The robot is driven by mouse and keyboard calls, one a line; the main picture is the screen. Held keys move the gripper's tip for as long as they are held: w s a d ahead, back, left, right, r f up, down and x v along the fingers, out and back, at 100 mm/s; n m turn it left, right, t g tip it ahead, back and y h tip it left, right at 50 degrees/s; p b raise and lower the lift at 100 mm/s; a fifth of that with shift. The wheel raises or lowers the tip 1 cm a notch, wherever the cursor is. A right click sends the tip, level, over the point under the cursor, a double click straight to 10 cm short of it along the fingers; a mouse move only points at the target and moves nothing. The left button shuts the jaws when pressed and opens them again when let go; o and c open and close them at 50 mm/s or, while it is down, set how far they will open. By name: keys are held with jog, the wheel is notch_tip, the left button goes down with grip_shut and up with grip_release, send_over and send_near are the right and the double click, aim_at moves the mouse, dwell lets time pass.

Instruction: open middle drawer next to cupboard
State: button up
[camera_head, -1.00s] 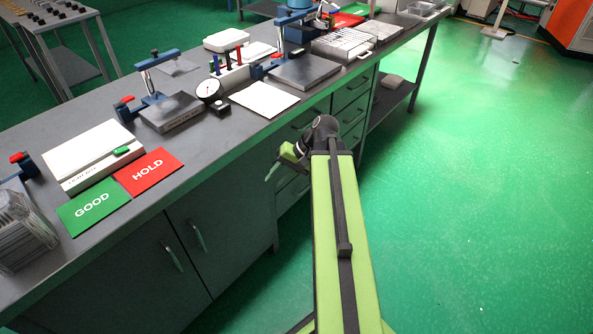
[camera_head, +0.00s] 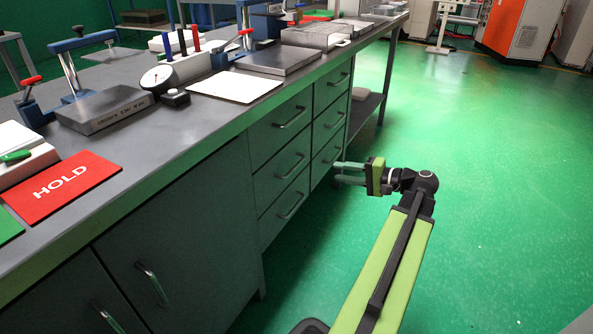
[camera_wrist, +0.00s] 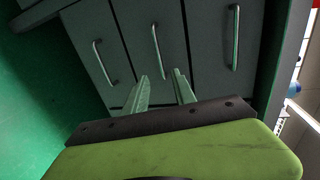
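In the head view the grey cupboard (camera_head: 185,235) with two doors stands under the bench at lower left. Beside it is a column of three shut drawers. Its middle drawer (camera_head: 268,181) has a bar handle (camera_head: 290,165). My gripper (camera_head: 337,173) is out in front of the drawers, fingers pointing left towards them, empty. In the wrist view the gripper (camera_wrist: 160,84) is open, with its two fingers apart. Three bar handles lie ahead there, and the middle handle (camera_wrist: 157,48) lines up with the gap between the fingers. I cannot tell the exact distance to it.
A second column of drawers (camera_head: 328,98) stands farther along the bench. The bench top (camera_head: 215,115) overhangs the drawer fronts and carries a red HOLD card (camera_head: 65,188), gauges and plates. Green floor (camera_head: 480,200) to the right is clear.

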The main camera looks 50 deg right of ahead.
aim_at(297, 166)
jog(key=b+x, duration=0.2)
jog(key=x, duration=1.3)
jog(key=shift+w+a+b, duration=0.15)
jog(key=shift+b, duration=0.25)
grip_shut()
dwell(0.4)
